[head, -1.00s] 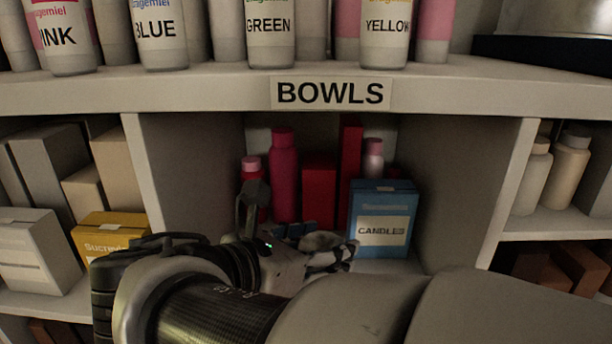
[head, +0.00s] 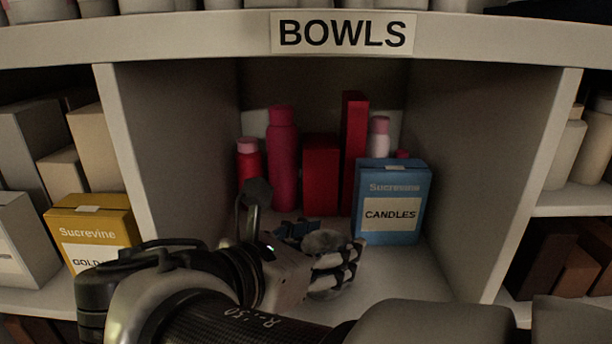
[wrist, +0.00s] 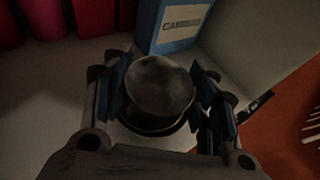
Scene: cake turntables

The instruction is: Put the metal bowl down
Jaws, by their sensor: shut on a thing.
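The metal bowl (wrist: 160,86) is a dull grey round thing between the blue-padded fingers of my gripper (wrist: 160,92) in the wrist view. My gripper is shut on it. In the head view the bowl (head: 322,241) shows only in part, behind my gripper (head: 325,262), inside the compartment under the BOWLS label (head: 342,33). A dark round edge shows just below the bowl in the wrist view; I cannot tell whether it is a shadow or the bowl's lower part. I cannot tell whether the bowl touches the shelf floor (wrist: 62,82).
A blue CANDLES box (head: 390,205) stands close to the right of the gripper. Red bottles (head: 283,160) and red boxes (head: 321,175) line the back. The compartment's right wall (head: 470,170) bounds it. Bare shelf floor lies right of my gripper, in front of the box.

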